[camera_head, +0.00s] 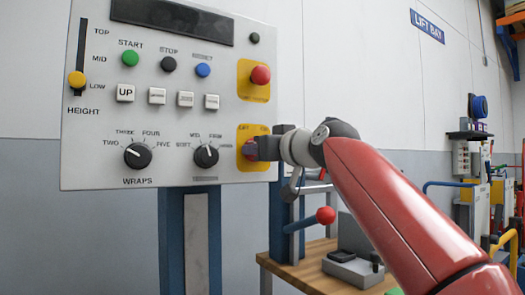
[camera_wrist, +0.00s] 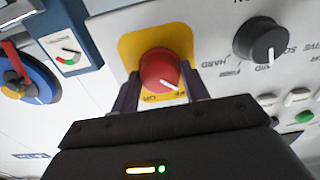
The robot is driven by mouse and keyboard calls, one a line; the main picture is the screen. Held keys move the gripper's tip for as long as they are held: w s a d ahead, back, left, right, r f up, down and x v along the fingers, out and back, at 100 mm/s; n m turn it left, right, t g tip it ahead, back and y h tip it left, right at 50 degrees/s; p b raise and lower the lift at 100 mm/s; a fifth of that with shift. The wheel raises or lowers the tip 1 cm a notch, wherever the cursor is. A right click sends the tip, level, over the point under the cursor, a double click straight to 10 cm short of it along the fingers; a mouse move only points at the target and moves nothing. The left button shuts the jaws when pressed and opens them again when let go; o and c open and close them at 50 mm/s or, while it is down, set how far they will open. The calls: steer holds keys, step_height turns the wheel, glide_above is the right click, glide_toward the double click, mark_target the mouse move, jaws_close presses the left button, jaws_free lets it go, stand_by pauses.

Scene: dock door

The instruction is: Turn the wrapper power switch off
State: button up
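The wrapper power switch is a red round knob on a yellow plate at the panel's lower right. In the wrist view the knob (camera_wrist: 159,70) shows a white mark pointing to the lower right, toward a label that seems to read OFF; the labels are partly hidden. In the head view the knob (camera_head: 249,150) is mostly covered by my gripper (camera_head: 258,149). In the wrist view my gripper (camera_wrist: 160,75) has one finger on each side of the knob, with narrow gaps showing, so it looks open around it. Firm contact is not visible.
A red mushroom button (camera_head: 260,75) on a yellow plate sits above the switch. A black selector knob (camera_head: 206,155) is just left of it, with the wraps knob (camera_head: 138,155) farther left. A red-ball lever (camera_head: 325,215) and a wooden bench (camera_head: 300,272) stand below right.

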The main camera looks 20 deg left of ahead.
steer(key=o, duration=0.4)
steer(key=b+v, duration=0.4)
steer(key=v, duration=0.3)
steer(key=shift+s+d, duration=0.25)
steer(key=shift+d, duration=0.05)
steer(key=s+d+f+m+g+h+p, duration=0.1)
steer(key=s+d+f+m+h, duration=0.15)
steer(key=d+f, duration=0.45)
steer(key=s+d+f+m+h, duration=0.1)
steer(key=s+d+f+h, duration=0.2)
steer(key=f, duration=0.7)
steer(key=s+d+f+m+g+h+p, duration=0.15)
steer(key=d+f+h, duration=0.3)
steer(key=f, duration=0.45)
steer(key=s+d+f+m+g+h, duration=0.1)
steer(key=s+d+f, duration=0.3)
steer(key=f, duration=0.3)
steer(key=s+d+f+m+g+h, duration=0.1)
steer(key=s+d+f+m, duration=0.1)
steer(key=s+d+f, duration=0.3)
steer(key=s+d+f+m+g+h, duration=0.1)
steer(key=s+d+f, duration=0.4)
steer(key=f, duration=0.6)
steer(key=shift+s+m+g+h, duration=0.35)
steer(key=shift+s+m, duration=0.15)
steer(key=shift+s, duration=0.65)
